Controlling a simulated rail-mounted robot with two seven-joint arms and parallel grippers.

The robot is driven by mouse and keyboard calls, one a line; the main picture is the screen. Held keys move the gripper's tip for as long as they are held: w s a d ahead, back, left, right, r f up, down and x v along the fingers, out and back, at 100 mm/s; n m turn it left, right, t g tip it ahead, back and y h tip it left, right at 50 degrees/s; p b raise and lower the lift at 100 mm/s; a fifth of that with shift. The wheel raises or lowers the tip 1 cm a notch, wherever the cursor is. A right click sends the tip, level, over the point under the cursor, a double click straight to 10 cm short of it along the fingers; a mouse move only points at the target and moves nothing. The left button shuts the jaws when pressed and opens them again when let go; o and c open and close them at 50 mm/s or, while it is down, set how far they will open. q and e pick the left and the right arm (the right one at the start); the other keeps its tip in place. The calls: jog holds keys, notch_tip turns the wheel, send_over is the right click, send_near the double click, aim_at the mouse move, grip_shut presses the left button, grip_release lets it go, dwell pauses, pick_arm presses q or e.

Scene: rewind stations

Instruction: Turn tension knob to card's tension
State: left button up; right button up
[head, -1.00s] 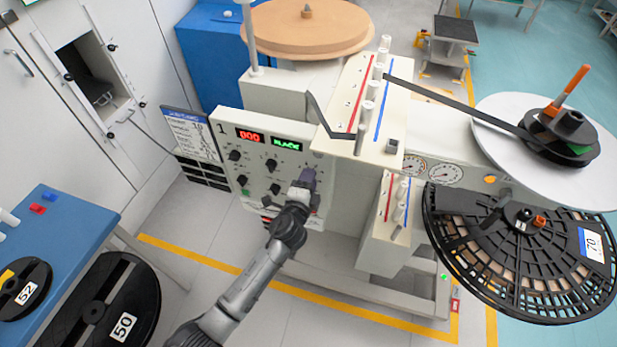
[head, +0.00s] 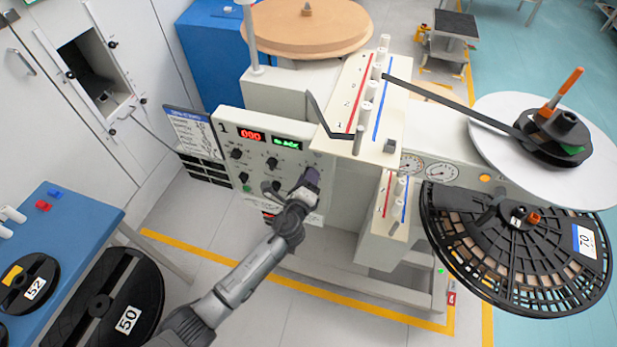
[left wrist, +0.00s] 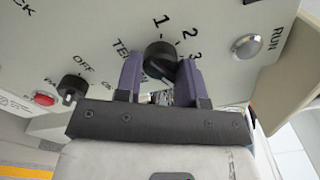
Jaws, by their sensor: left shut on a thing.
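The tension knob (left wrist: 160,62) is black and round, with the numbers 1, 2 and 3 printed around it. My left gripper (left wrist: 161,80) has its two purple fingers shut on the knob's sides. In the head view my left gripper (head: 311,180) is at the right part of the white control panel (head: 232,120) and hides the knob. The card (head: 188,128), with a blue heading, hangs left of the panel; its print is too small to read. My right gripper is not in view.
The panel has a red display (head: 250,135), a green display (head: 287,143) and other black knobs (head: 272,163). A silver RUN button (left wrist: 246,46) sits right of the tension knob. A blue table (head: 75,225) with reels stands at left. A large black reel (head: 455,235) is at right.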

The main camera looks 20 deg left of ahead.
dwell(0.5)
pick_arm(q)
jog(key=o, duration=0.9)
jog(key=s, duration=0.9)
jog(key=s+p, duration=0.1)
jog(key=s, duration=0.3)
jog(key=shift+s+d, duration=0.35)
jog(key=shift+s, duration=0.05)
